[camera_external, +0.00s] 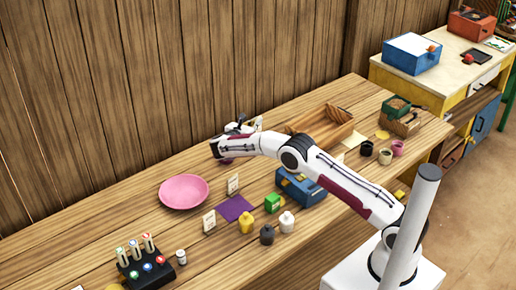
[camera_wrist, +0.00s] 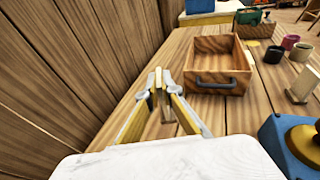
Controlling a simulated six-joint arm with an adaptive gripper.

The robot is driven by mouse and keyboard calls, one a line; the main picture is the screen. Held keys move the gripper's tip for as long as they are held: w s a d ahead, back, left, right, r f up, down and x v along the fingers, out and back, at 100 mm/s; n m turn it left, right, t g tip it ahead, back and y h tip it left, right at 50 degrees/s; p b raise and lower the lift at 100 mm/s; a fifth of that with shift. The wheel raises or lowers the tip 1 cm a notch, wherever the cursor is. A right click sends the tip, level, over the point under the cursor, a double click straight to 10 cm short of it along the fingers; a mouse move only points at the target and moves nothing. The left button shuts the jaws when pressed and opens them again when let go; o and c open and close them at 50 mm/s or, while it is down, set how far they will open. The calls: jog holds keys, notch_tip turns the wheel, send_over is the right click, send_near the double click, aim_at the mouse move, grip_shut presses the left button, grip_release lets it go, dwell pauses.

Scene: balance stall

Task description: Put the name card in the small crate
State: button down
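My gripper (camera_wrist: 159,82) is over the back part of the wooden table, left of the open wooden crate. Its fingers are close together on a thin, tan upright piece (camera_wrist: 158,78), seen nearly edge-on, which appears to be the name card. In the external view a pale card (camera_external: 257,123) shows beside my gripper (camera_external: 238,130); its face is mostly hidden. The open wooden crate (camera_external: 345,115) stands to the right of my gripper. In the wrist view the crate (camera_wrist: 238,58) has a dark handle on its near side and its visible floor is bare.
Two standing cards (camera_external: 232,184) (camera_external: 209,221), a pink plate (camera_external: 184,191) and a purple mat (camera_external: 234,207) lie nearer. A blue box (camera_external: 300,188) stands below my arm. Cups (camera_external: 385,156) and a small box with green (camera_external: 397,106) stand right of the crate.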

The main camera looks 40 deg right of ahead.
jog(key=s+d+r+m+g, duration=0.1)
jog(key=s+d, duration=0.2)
jog(key=d, duration=1)
jog(key=s+d+r+g, duration=0.1)
jog(key=s+d, duration=0.1)
jog(key=d, duration=1.1)
jog(key=s+d+r+m, duration=0.1)
jog(key=s+d, duration=0.2)
jog(key=d, duration=1)
jog(key=w+f+n+t, duration=0.2)
jog(key=w, duration=0.1)
jog(key=shift+a, duration=0.2)
notch_tip(320, 180, down, 6)
jog(key=shift+f, duration=0.1)
jog(key=shift+f, duration=1.85)
jog(key=shift+f, duration=0.2)
